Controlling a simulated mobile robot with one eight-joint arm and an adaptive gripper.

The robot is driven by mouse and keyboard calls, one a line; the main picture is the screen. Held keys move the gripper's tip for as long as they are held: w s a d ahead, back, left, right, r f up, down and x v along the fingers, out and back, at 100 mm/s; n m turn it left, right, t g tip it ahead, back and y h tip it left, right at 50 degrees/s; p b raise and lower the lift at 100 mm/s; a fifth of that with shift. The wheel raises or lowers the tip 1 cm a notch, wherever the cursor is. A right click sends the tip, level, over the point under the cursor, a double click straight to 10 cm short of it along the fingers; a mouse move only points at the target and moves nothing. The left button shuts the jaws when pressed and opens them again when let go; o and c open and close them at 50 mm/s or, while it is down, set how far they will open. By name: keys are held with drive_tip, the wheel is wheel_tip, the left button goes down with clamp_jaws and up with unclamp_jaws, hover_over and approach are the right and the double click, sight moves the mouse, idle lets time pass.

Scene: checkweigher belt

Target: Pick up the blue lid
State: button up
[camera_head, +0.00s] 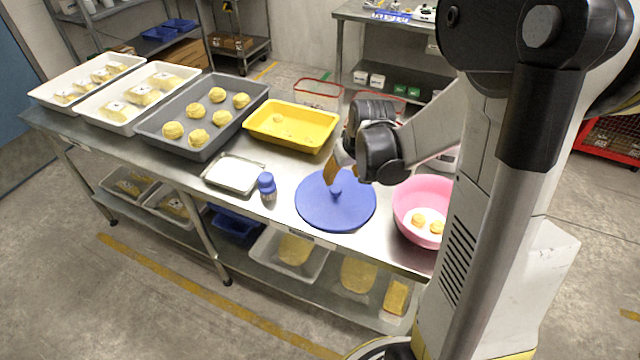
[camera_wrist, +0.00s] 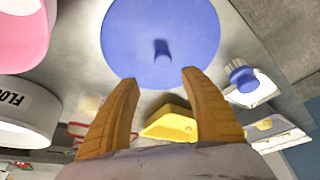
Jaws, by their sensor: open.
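The blue lid (camera_head: 320,207) is a flat round disc with a small knob on top, lying on the metal table between the blue-capped shaker and the pink bowl. In the wrist view the lid (camera_wrist: 135,38) fills the upper middle, with its knob just beyond my fingertips. My gripper (camera_head: 338,172) is above the lid's far side near the knob. In the wrist view my gripper (camera_wrist: 158,84) has its two orange fingers apart with nothing between them. The head view partly hides the fingers, and I cannot tell the exact gap to the knob.
A pink bowl (camera_head: 401,206) with dough pieces stands right of the lid. A blue-capped shaker (camera_head: 267,187) and a small metal tray (camera_head: 212,181) stand left. A yellow tray (camera_head: 262,136) lies behind. A white FLOUR container (camera_wrist: 32,122) shows in the wrist view.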

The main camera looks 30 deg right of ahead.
sight(336, 189)
drive_tip(key=x, duration=0.3)
drive_tip(key=shift+s+b, duration=0.1)
drive_tip(key=shift+b, duration=0.3)
drive_tip(key=b+x, duration=0.1)
drive_tip(key=x, duration=0.1)
drive_tip(key=b+x, duration=0.2)
drive_tip(key=x, duration=0.1)
drive_tip(key=shift+a+f, duration=0.4)
drive_tip(key=shift+s, duration=0.1)
drive_tip(key=shift+r, duration=0.1)
drive_tip(key=shift+c, duration=0.6)
clamp_jaws()
